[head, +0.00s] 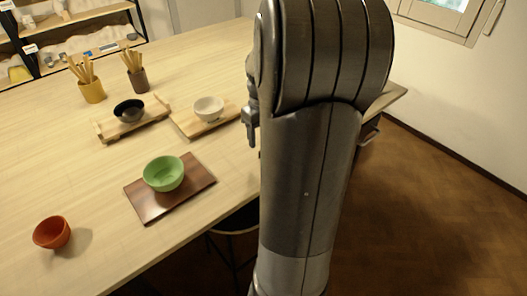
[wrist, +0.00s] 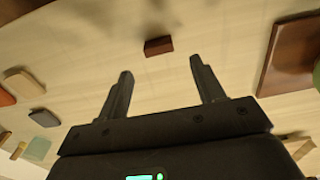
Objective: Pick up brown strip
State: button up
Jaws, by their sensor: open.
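A small brown strip (wrist: 158,46) lies on the pale wooden table (wrist: 110,35) in the wrist view. My gripper (wrist: 160,65) is open, with its two dark fingers apart and nothing between them. In the picture, the strip shows just above the gap between the fingertips and appears apart from them. In the head view, part of my gripper (head: 251,122) shows at the left edge of my arm. I cannot make out the strip there; my arm covers much of the table's right side.
A green bowl (head: 163,173) stands on a reddish-brown board (head: 145,208), which also shows at right in the wrist view (wrist: 272,65). A white bowl (head: 208,108), black bowl (head: 129,111) and orange cup (head: 52,232) stand left of my arm. Several small tiles (wrist: 45,117) lie at left in the wrist view.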

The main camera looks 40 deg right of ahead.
notch_tip(320, 180, down, 6)
jog(key=shift+s+r, duration=0.1)
jog(key=shift+s, duration=0.05)
dwell(0.3)
jog(key=c, duration=1)
jog(key=shift+c, duration=0.2)
jog(key=shift+r, duration=0.1)
